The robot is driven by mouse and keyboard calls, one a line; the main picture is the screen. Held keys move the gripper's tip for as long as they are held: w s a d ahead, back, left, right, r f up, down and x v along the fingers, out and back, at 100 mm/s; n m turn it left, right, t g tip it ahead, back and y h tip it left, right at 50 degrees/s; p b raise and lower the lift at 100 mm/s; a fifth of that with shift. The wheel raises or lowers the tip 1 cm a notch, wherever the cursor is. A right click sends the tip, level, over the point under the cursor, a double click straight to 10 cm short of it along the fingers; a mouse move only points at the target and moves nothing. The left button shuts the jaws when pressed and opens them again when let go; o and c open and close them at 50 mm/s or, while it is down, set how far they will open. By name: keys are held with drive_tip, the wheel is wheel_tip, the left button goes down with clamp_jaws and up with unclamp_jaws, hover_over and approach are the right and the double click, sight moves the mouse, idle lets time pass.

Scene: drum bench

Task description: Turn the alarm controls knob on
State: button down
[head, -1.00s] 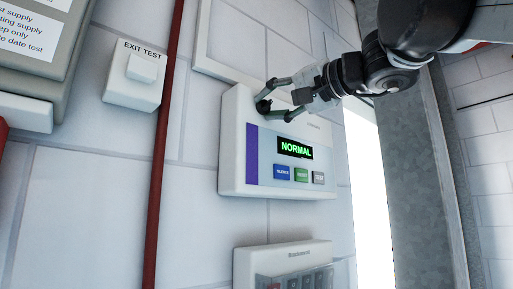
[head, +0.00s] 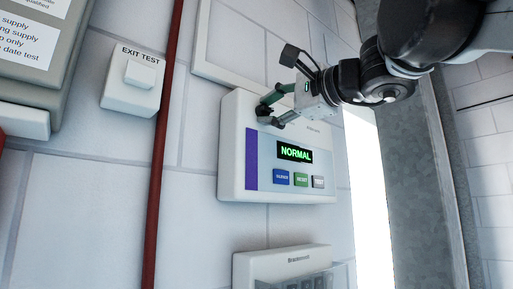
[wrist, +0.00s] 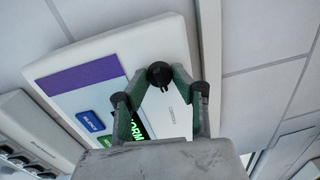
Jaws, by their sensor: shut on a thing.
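The alarm controls panel (head: 233,150) is a white wall box with a purple stripe and a display (head: 295,152) reading NORMAL in green. Its black round knob (wrist: 159,73) sits near the top of the panel, between my fingertips in the wrist view. In the head view my gripper (head: 266,112) is at the panel's upper left, and its fingers partly hide the knob. My gripper is shut on the knob, with one green-grey finger on each side. The knob's markings cannot be read.
Blue (head: 282,177), green (head: 301,179) and grey (head: 318,182) buttons lie below the display. An EXIT TEST box (head: 133,80) and a red vertical pipe (head: 164,120) are to the left.

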drive_tip(key=shift+m, duration=0.7)
drive_tip(key=c, duration=1.4)
unclamp_jaws()
drive_tip(key=shift+c, duration=0.2)
drive_tip(key=v, duration=1.2)
